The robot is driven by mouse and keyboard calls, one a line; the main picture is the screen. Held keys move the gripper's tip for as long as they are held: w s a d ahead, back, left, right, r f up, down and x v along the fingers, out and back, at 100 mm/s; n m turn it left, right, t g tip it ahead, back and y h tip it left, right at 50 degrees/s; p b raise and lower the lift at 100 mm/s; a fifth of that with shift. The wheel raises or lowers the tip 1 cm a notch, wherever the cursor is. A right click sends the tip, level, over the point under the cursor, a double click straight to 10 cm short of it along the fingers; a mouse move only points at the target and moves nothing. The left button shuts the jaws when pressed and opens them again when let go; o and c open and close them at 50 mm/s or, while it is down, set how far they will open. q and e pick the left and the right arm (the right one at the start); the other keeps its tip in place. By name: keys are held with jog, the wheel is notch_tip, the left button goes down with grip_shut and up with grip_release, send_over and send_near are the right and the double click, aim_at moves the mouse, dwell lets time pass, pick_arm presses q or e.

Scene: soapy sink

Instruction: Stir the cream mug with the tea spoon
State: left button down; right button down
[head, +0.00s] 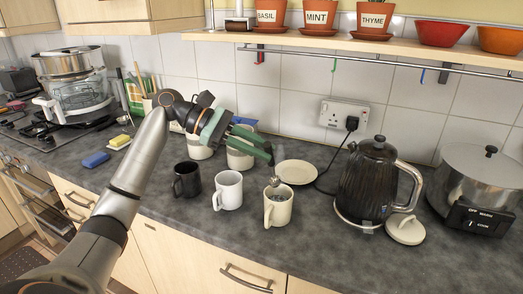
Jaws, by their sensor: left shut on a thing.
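The cream mug (278,211) stands upright on the grey worktop, in front of a pale saucer. The tea spoon (275,182) is a small metal shape at the mug's mouth. Its bowl seems to be at or just above the rim; I cannot tell whether it is inside. My left gripper (268,153) is above and slightly behind the mug, with green fingers shut on the spoon's handle. The grip itself is small and partly hidden by the fingers. My right gripper is out of view.
A white mug (228,191) and a black mug (187,181) stand to the left, with more mugs behind. The saucer (296,173) lies behind the cream mug. A dark kettle (368,188) stands to the right, beside a pale lid (405,230). The front worktop is clear.

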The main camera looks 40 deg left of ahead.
pick_arm(q)
notch_tip(320, 180, down, 10)
jog(key=w+b, duration=0.1)
jog(key=w, duration=0.1)
jog(key=shift+w+a, duration=0.3)
jog(key=shift+w, duration=0.05)
dwell(0.7)
jog(key=shift+r, duration=0.1)
